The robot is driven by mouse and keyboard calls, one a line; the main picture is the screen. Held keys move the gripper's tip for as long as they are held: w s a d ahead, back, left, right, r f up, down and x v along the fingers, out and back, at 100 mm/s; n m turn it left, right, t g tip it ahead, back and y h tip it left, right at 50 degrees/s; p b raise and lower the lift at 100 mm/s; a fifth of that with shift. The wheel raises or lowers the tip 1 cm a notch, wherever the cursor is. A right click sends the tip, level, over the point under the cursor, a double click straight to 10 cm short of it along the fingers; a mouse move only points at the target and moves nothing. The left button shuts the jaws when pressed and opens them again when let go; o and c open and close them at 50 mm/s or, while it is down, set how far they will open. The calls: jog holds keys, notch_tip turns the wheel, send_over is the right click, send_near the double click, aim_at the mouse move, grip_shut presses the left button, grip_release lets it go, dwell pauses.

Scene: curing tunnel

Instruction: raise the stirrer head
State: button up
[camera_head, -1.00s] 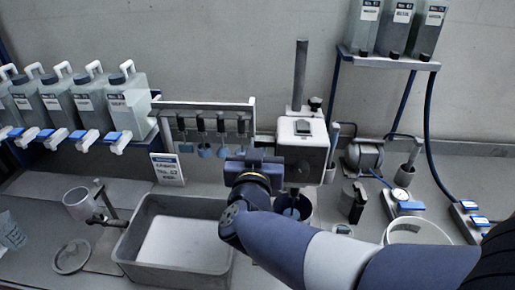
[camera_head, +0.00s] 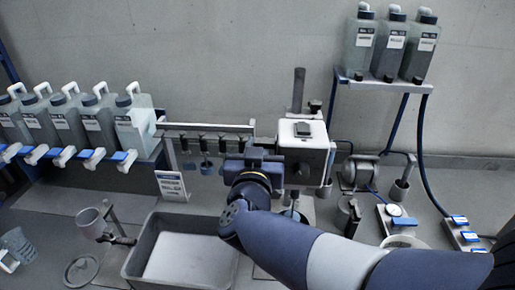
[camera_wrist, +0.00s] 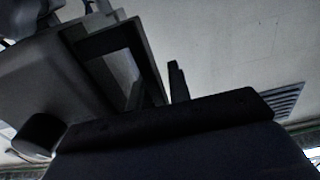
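The stirrer head (camera_head: 318,158) is a white box with a dark knob on its front, carried on a dark upright pole (camera_head: 298,90). It is partway up the pole, with a short length of pole showing above it. My gripper (camera_head: 258,160) is against its left side in the head view, and my wrist hides the contact. In the wrist view a grey box with a dark round knob, likely the stirrer head (camera_wrist: 50,90), fills the left side close to my gripper (camera_wrist: 165,85). The finger gap is too dark to read.
A grey tray (camera_head: 133,262) stands at the front left. A rail (camera_head: 210,127) with hanging tools is behind my gripper. Bottles (camera_head: 130,130) line the left. A bottle shelf (camera_head: 385,82), a motor (camera_head: 360,172) and a round vessel (camera_head: 403,241) are at right.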

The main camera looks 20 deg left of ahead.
jog(key=shift+o, duration=1.2)
jog(key=shift+f, duration=0.15)
jog(key=shift+s, duration=0.1)
jog(key=b+v, duration=0.1)
jog(key=v, duration=0.9)
jog(key=shift+s+b, duration=0.3)
jog(key=f+x, duration=0.2)
jog(key=x, duration=0.8)
jog(key=shift+w, duration=0.4)
